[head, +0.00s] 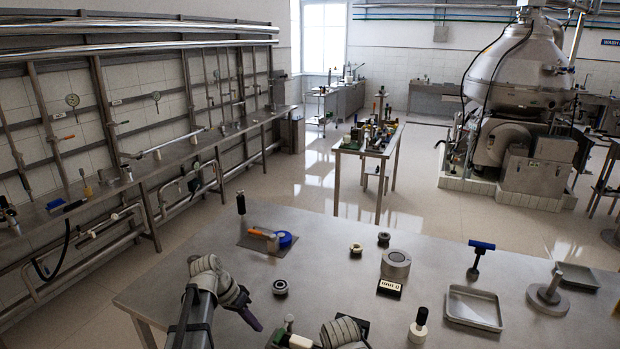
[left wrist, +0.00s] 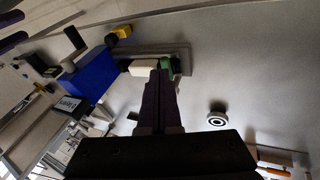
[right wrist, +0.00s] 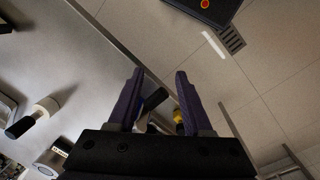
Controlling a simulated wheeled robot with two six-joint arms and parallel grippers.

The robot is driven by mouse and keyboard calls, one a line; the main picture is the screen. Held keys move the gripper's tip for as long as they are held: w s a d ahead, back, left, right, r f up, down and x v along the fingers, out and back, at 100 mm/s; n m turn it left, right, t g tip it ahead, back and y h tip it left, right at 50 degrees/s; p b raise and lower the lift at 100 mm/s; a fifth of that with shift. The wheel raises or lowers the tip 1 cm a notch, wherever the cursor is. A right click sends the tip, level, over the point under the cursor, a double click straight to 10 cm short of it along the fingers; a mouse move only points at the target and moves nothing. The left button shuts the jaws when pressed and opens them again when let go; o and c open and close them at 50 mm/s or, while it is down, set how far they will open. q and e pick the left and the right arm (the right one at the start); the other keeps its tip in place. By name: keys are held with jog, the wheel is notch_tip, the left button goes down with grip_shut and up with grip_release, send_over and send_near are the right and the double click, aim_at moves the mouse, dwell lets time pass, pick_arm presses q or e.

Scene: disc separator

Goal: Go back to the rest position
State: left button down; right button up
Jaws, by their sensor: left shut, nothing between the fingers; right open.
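My left gripper (head: 252,320) hangs over the left part of the steel table (head: 330,240), its dark purple fingers pointing down. In the left wrist view its fingers (left wrist: 160,80) are together with nothing between them. In that view a blue block (left wrist: 89,78) and a small white block (left wrist: 143,68) show near the fingertips. My right gripper (right wrist: 160,85) shows in the right wrist view with its two purple fingers apart. Part of a dark handle and a yellow piece show behind the gap between them. Its fingers do not show clearly in the head view.
On the table stand a dark ring (head: 280,287), a metal cylinder (head: 396,264), a blue-topped tool (head: 480,250), a shallow tray (head: 473,307) and a black-and-white bottle (head: 418,326). A blue tape roll (head: 285,239) lies at the back left.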

pick_arm(q)
jog(key=s+d+f+y, duration=0.1)
jog(key=s+d+y, duration=0.2)
jog(key=s+d, duration=0.3)
jog(key=s+d+f+n+g+y, duration=0.1)
jog(key=s+d+y, duration=0.2)
jog(key=s, duration=0.9)
jog(key=d, duration=0.3)
jog(key=shift+s+n+y, duration=0.3)
jog(key=shift+s, duration=0.1)
jog(key=shift+a+f, duration=0.1)
